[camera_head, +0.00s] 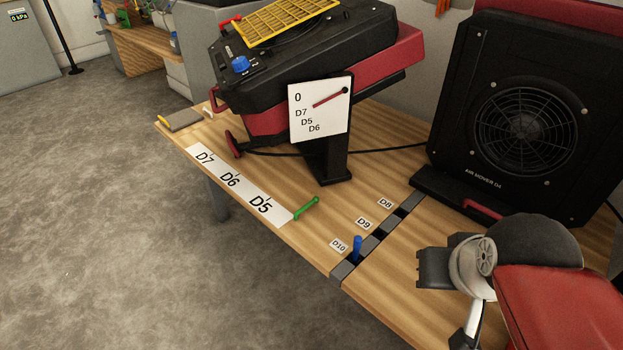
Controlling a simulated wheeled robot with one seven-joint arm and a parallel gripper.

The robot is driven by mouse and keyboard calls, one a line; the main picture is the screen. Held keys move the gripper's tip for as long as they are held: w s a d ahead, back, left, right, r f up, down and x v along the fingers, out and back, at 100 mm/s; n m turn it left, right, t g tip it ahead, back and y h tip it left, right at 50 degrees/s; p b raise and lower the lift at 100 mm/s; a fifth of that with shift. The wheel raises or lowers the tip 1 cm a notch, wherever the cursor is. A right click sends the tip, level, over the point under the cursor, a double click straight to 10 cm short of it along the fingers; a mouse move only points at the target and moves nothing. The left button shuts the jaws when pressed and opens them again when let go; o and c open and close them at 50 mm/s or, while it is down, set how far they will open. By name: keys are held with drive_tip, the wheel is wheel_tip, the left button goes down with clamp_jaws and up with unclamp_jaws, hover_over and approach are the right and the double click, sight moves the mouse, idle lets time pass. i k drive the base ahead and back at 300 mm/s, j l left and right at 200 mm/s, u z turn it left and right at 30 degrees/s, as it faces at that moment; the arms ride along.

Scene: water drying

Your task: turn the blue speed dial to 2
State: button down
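The blue speed dial (240,64) is a small blue knob on the sloped control face of a black and red air mover (330,40), at the upper left of the table. Pale marks sit around the dial, but they are too small to read, so its setting cannot be told. My gripper (424,268) seems to be the dark block at the end of my arm at the lower right. It is over the table's right part, well apart from the dial. Its fingers are not clear, and nothing shows held in it.
A white board (320,108) with a red pointer stands in front of the machine. A second black air mover (522,120) stands at right. A green peg (306,208), a label strip (232,186) and a blue peg (357,248) in a dark slotted rail are on the wooden table.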

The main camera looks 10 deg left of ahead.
sight(239, 64)
drive_tip(key=j+u, duration=0.1)
drive_tip(key=j, duration=0.55)
drive_tip(key=i+j, duration=0.1)
drive_tip(key=j, duration=0.6)
drive_tip(key=j+u, duration=0.15)
drive_tip(key=j, duration=0.5)
drive_tip(key=i, duration=0.05)
